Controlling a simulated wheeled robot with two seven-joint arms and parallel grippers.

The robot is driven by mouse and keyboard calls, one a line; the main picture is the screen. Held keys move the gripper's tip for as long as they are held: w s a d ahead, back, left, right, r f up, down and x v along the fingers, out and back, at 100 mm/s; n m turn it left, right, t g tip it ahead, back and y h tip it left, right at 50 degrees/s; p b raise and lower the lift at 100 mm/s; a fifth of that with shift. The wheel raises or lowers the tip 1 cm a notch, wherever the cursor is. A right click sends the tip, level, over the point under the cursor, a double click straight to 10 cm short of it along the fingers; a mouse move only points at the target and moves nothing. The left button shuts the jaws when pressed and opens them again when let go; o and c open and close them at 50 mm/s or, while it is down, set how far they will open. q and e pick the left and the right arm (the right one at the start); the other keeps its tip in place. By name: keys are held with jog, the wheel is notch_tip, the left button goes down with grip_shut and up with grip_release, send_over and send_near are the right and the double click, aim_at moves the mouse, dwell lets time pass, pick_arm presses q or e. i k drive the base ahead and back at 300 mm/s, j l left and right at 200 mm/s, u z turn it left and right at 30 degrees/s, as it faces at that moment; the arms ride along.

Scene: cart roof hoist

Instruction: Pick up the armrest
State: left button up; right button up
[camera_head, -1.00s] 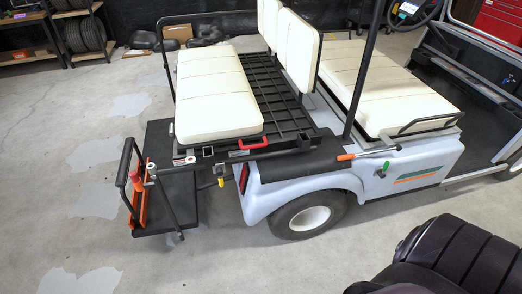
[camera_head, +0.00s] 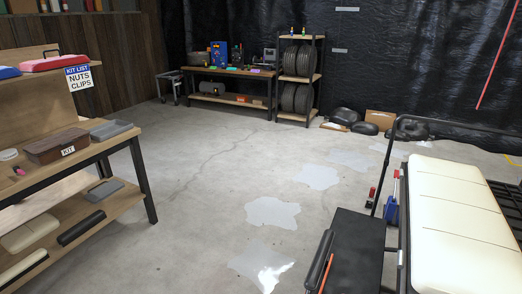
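A long black pad (camera_head: 82,227), which looks like an armrest, lies on the lower shelf of the left workbench, beside a cream pad (camera_head: 30,232). Another cream pad (camera_head: 22,270) lies nearer the front of that shelf. I cannot tell for sure which piece is the armrest. A black bar (camera_head: 319,261) also stands at the cart's rear footplate (camera_head: 355,250). Neither of my grippers is in view.
The workbench (camera_head: 75,155) on the left carries a brown kit box (camera_head: 57,146) and a grey case (camera_head: 111,130). The cart's cream seat (camera_head: 450,225) is at right. Open concrete floor (camera_head: 215,190) lies between. A tyre rack (camera_head: 299,80) stands behind.

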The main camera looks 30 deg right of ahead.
aim_at(321, 259)
jog(key=i+j+u, duration=0.1)
jog(key=i+u, duration=0.15)
jog(key=i, duration=0.4)
jog(key=i+u, duration=0.3)
jog(key=i, duration=0.3)
jog(key=i+z, duration=0.5)
jog(key=i+j+z, duration=0.15)
jog(key=i+z, duration=0.15)
jog(key=z, duration=0.15)
jog(key=i+z, duration=0.2)
jog(key=z, duration=0.3)
jog(key=i+z, duration=0.15)
jog(key=z, duration=0.3)
jog(key=i+j+z, duration=0.1)
jog(key=z, duration=0.4)
jog(key=i+j+z, duration=0.2)
jog(key=z, duration=0.3)
jog(key=i+j+z, duration=0.15)
jog(key=z, duration=0.35)
jog(key=k+j, duration=0.05)
